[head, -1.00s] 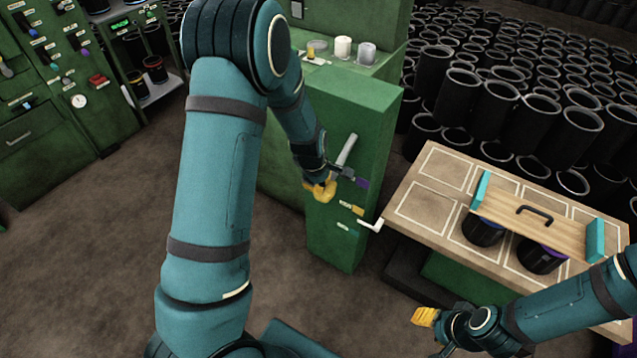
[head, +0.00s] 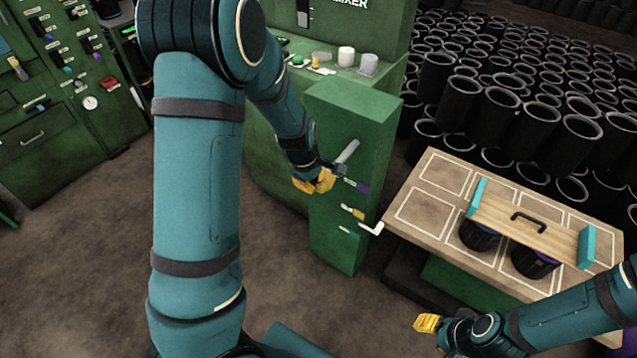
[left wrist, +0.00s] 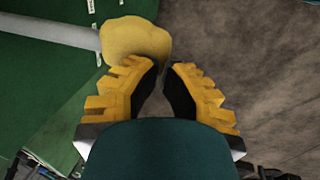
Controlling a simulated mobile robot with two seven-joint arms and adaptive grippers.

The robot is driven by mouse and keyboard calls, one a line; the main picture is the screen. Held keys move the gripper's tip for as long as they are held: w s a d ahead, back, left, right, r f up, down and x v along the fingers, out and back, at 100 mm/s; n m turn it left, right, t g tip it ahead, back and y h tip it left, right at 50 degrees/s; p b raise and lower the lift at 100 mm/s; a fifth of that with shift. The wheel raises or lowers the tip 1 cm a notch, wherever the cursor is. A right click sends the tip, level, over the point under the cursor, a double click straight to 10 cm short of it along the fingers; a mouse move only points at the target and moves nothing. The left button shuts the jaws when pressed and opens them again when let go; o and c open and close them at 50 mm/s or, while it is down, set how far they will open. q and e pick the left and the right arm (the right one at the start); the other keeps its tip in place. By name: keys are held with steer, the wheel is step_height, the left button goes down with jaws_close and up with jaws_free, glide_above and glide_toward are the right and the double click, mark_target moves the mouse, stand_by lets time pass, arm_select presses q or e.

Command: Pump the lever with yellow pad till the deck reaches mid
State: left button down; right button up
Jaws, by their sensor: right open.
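The lever is a grey rod (head: 347,152) on the green cabinet (head: 345,112). In the left wrist view its rod (left wrist: 50,31) ends in a rounded yellow pad (left wrist: 134,38). My left gripper (head: 300,185) is beside the pad. Its fingers (left wrist: 162,72) have a narrow gap with floor showing through and nothing between them. The pad is just beyond the left fingertip; I cannot tell whether they touch. The deck appears to be the wooden board with white outlines (head: 428,215), right of the cabinet. My right gripper (head: 426,323) is open and empty, low in front of the deck.
A wooden carrier (head: 540,235) with teal ends and a black handle is on the deck, with dark pots by it. Purple (head: 357,186) and yellow (head: 352,211) tags and a white bent handle (head: 371,229) are on the cabinet. Many black sleeves (head: 498,115) stand behind.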

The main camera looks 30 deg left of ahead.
arm_select(q)
steer(key=s+r, duration=0.1)
steer(key=r, duration=0.1)
steer(key=s+r+p, duration=0.1)
steer(key=r, duration=0.1)
steer(key=shift+s+a, duration=0.1)
arm_select(e)
steer(key=shift+w+r, duration=0.2)
steer(key=shift+r, duration=0.5)
